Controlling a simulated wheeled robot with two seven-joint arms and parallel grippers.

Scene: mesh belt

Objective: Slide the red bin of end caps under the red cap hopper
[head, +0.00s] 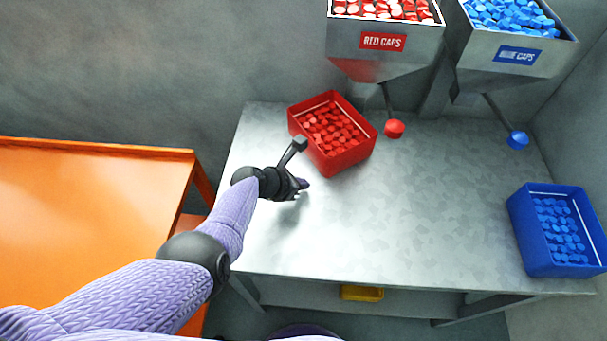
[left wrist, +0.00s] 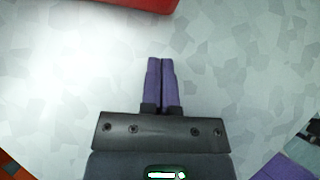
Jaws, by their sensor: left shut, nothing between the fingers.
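The red bin (head: 346,165) holds many red end caps and stands tilted in angle on the left back part of the metal table. The red cap hopper (head: 385,55), labelled RED CAPS, hangs above and behind it, a little to the right. My left gripper (head: 303,184) is shut and empty, low over the table just in front and left of the bin, apart from it. In the left wrist view its two purple fingers (left wrist: 162,82) are together, and the red bin's edge (left wrist: 150,4) shows at the top. My right gripper is not in view.
The blue hopper (head: 512,45) is at the back right, and a blue bin (head: 540,262) of blue caps stands at the table's right. An orange table (head: 90,215) is at left. A yellow bin (head: 362,293) sits below the table. The table (head: 430,210) is clear in the middle.

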